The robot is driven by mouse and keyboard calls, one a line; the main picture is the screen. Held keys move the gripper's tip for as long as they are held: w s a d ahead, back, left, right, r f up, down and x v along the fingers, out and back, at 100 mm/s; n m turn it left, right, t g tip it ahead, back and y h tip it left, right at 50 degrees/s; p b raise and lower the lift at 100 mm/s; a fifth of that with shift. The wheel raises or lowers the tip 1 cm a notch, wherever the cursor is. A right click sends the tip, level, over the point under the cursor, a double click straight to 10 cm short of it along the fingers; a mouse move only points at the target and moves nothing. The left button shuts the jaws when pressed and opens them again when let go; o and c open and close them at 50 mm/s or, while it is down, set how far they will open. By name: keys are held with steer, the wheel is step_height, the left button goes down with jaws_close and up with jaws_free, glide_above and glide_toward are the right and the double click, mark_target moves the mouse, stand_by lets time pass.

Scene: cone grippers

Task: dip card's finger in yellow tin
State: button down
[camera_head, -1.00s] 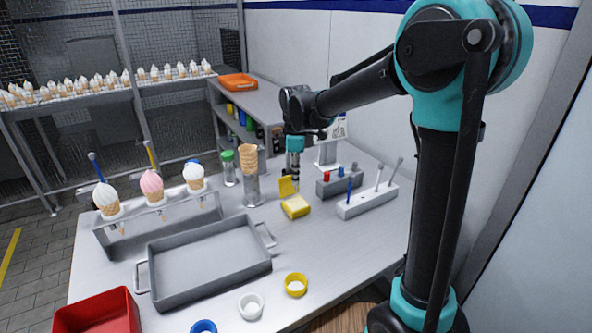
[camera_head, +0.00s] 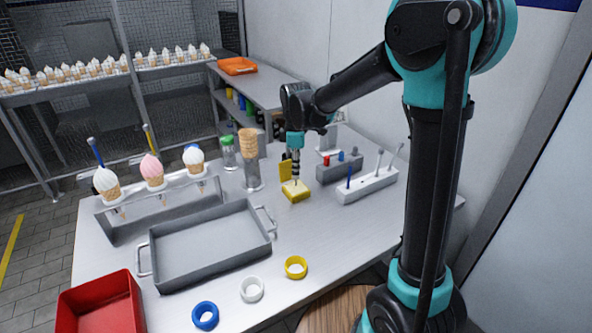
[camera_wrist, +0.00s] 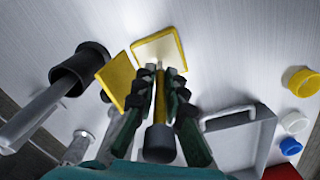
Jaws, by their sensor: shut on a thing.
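My gripper (camera_head: 295,172) is shut on a thin stick (camera_wrist: 160,82) with a dark round knob at its near end. The stick points down at the open yellow tin (camera_head: 296,196), its tip over or in the pale filling. I cannot tell whether the tip touches it. The tin also shows in the wrist view (camera_wrist: 178,40), with its yellow lid (camera_wrist: 118,80) standing open at the left. The card on its stand (camera_head: 330,139) is behind my arm, partly hidden, and I cannot read it.
A white block (camera_head: 368,187) with several sticks and a grey block (camera_head: 338,169) with coloured knobs stand right of the tin. A cone stack (camera_head: 249,143) stands to the left. A grey tray (camera_head: 210,247) and coloured rings (camera_head: 296,267) lie in front.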

steer(key=shift+f, duration=0.55)
stand_by(1.5)
steer(key=shift+r, duration=0.1)
steer(key=shift+r, duration=3.4)
steer(key=shift+w, duration=0.1)
